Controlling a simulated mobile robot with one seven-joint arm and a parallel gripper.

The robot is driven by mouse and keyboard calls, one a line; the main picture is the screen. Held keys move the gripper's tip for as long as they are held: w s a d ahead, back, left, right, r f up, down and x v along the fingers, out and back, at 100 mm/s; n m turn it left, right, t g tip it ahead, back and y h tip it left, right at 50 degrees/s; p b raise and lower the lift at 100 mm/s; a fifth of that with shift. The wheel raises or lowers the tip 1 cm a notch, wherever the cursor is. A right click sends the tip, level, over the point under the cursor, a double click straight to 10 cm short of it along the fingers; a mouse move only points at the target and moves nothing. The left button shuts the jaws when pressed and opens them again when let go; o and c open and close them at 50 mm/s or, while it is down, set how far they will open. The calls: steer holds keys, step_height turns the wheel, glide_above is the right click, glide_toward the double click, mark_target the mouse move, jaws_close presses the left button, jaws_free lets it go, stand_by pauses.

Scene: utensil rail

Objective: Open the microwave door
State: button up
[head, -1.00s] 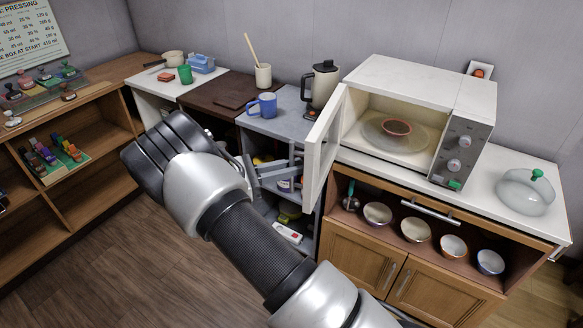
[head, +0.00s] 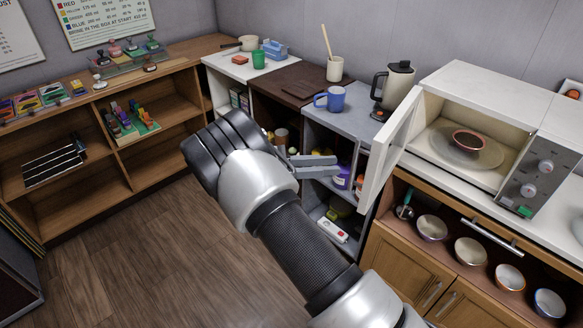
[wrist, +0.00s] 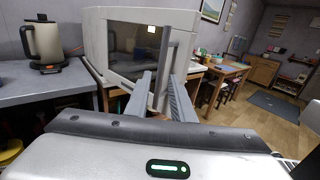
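The white microwave (head: 487,115) stands on the counter at the right of the head view. Its door (head: 392,148) is swung wide open toward the left, and the cavity with a reddish bowl (head: 467,140) on the turntable shows. My gripper (head: 336,166) is left of the door's free edge, with its two fingers apart and nothing between them in the head view. In the wrist view, the door's dark window (wrist: 140,52) and upright grey handle (wrist: 163,62) are ahead of my gripper (wrist: 160,76). The handle lines up with the finger gap, apparently beyond the tips.
A kettle (head: 392,88) and blue mug (head: 331,99) stand on the grey counter left of the door. Several bowls (head: 470,251) sit on the shelf below the microwave. Open wooden floor (head: 170,250) lies at the left.

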steer(key=s+a, duration=0.1)
steer(key=a, duration=0.9)
steer(key=shift+b, duration=0.4)
steer(key=s+d+r+m+g+y+p, duration=0.25)
steer(key=d+r+m+y, duration=0.2)
steer(key=d+r, duration=0.35)
steer(key=s+d+r+m+g+y+p, duration=0.1)
steer(key=s+d+r+m+y+p, duration=0.15)
steer(key=s+d+r+y, duration=0.35)
steer(key=s+d+r+m+t+y+p, duration=0.1)
steer(key=s+r+m+t+y+p, duration=0.1)
steer(key=s+r+m, duration=0.3)
steer(key=s+d+r+m+t+y+p, duration=0.2)
steer(key=s+r+m+t+y, duration=0.3)
steer(key=s, duration=0.7)
steer(key=shift+d+r+m, duration=0.3)
steer(key=shift+r+m, duration=0.15)
steer(key=shift+m, duration=0.65)
